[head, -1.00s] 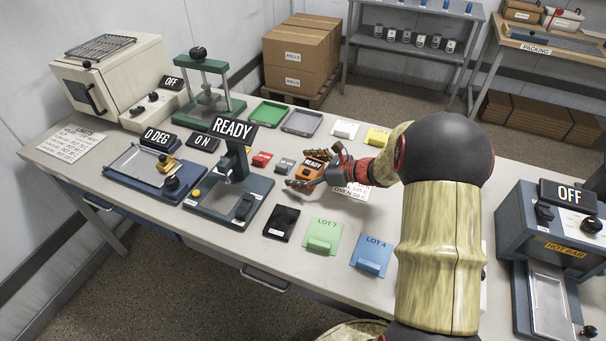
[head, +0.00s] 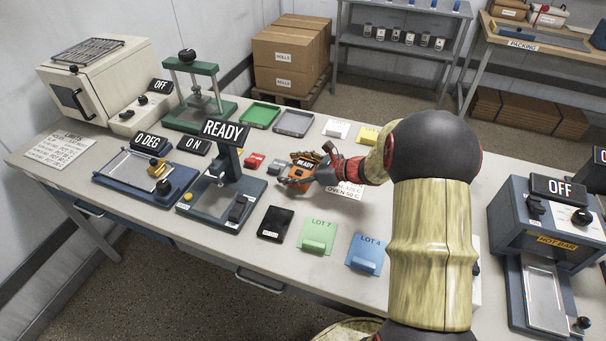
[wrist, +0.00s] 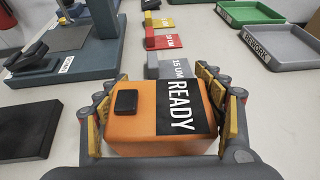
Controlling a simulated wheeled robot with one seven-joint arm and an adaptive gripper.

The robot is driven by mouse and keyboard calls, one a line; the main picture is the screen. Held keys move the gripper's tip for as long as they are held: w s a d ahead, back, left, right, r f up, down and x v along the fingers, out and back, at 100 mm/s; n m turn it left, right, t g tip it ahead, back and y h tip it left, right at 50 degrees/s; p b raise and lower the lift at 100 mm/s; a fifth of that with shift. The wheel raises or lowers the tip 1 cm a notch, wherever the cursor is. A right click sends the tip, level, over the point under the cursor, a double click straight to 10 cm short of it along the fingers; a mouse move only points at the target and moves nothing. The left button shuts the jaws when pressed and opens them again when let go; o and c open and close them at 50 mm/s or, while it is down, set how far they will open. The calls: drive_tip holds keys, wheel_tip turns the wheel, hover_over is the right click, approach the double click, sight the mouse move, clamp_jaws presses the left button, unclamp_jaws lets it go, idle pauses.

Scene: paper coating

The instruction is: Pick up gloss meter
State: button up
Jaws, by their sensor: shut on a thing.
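The gloss meter (wrist: 139,128) is an orange block with a black button and a dark "READY" display. In the wrist view it sits between the two fingers of my gripper (wrist: 165,108), which are shut on its sides. In the head view the gloss meter (head: 298,174) shows at the middle of the bench, partly covered by my gripper (head: 300,178). I cannot tell clearly whether its underside is clear of the bench.
A grey "15 UM" block (wrist: 172,68) lies just beyond the meter, with a red block (wrist: 164,40) behind it. A dark pad (head: 275,223) and a green "LOT 7" holder (head: 317,235) lie in front. A blue stand (head: 225,205) is to the left.

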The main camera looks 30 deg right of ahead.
drive_tip(key=c, duration=0.4)
